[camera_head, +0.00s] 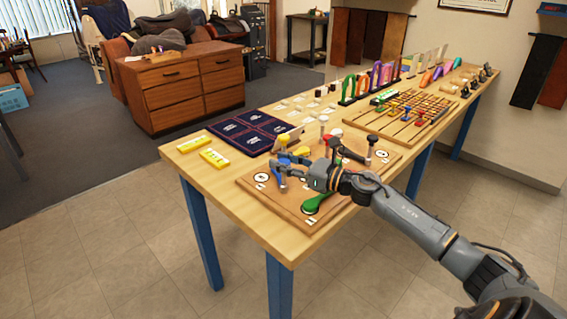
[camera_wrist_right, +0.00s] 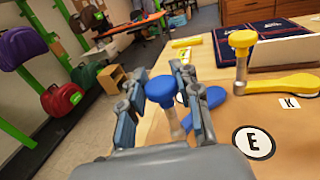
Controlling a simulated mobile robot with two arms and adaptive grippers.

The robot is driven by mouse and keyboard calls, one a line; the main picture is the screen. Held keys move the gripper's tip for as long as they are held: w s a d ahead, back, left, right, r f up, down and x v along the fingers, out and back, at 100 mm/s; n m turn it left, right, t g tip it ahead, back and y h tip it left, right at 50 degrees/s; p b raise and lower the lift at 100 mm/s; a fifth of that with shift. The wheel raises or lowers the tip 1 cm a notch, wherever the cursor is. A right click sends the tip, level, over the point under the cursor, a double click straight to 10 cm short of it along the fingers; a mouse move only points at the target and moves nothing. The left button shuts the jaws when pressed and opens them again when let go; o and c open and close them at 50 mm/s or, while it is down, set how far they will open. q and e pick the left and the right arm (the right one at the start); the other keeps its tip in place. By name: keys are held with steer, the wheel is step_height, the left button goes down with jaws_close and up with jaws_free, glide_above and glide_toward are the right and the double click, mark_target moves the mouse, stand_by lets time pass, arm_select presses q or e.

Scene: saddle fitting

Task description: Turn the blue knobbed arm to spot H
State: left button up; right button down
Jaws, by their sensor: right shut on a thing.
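The blue knobbed arm (camera_head: 282,181) is on the wooden board (camera_head: 327,212) near its left end. In the right wrist view its round blue knob (camera_wrist_right: 160,89) stands on a metal post between my fingers, with the blue arm partly hidden behind a finger. My right gripper (camera_head: 290,170) is shut on this knob; its fingers also show in the right wrist view (camera_wrist_right: 160,96). A white circle marked E (camera_wrist_right: 254,142) lies to the right of the knob there. I cannot make out a spot H. My left gripper is not in view.
A yellow knobbed arm (camera_wrist_right: 285,84) lies near a K label (camera_wrist_right: 289,102). A green arm (camera_head: 317,202) and a black-knobbed post (camera_head: 371,147) share the board. A navy mat (camera_head: 250,129) and yellow blocks (camera_head: 214,158) lie to the left. Slotted tracks with knobs (camera_head: 402,112) stand behind.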

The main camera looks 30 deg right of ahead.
steer(key=c, duration=1.3)
jaws_free()
steer(key=shift+f, duration=0.2)
steer(key=o, duration=0.3)
steer(key=shift+r, duration=0.15)
steer(key=v, duration=1.2)
steer(key=shift+d, duration=0.1)
